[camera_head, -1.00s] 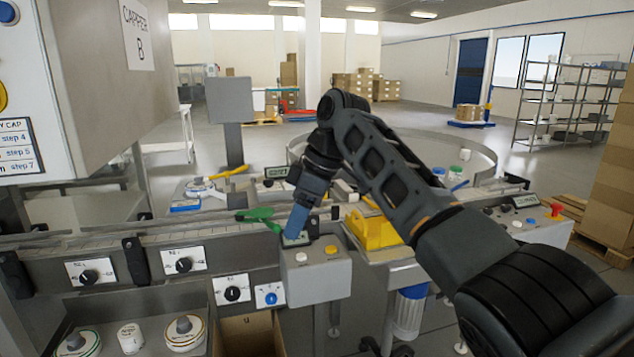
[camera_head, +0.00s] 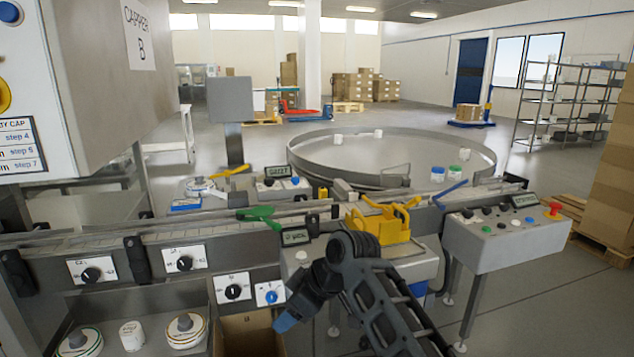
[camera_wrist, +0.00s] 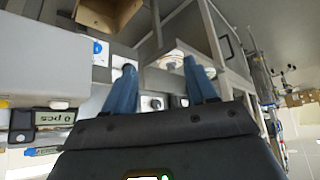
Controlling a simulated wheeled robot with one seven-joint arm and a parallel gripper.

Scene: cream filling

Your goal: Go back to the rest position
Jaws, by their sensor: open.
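My gripper (camera_head: 284,322) hangs low in front of the conveyor in the head view, left of my folded arm, with its blue fingertips pointing down and left. In the wrist view both blue fingers (camera_wrist: 160,82) stand apart with nothing between them, so it is open and empty. It is in front of the control box (camera_head: 315,268) and above or beside an open cardboard box (camera_head: 252,335); the exact gap cannot be told.
The conveyor (camera_head: 140,240) runs across the middle. A yellow part (camera_head: 385,222) sits right of the control box. A panel with buttons (camera_head: 505,240) stands at right. A round table (camera_head: 330,155) is behind.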

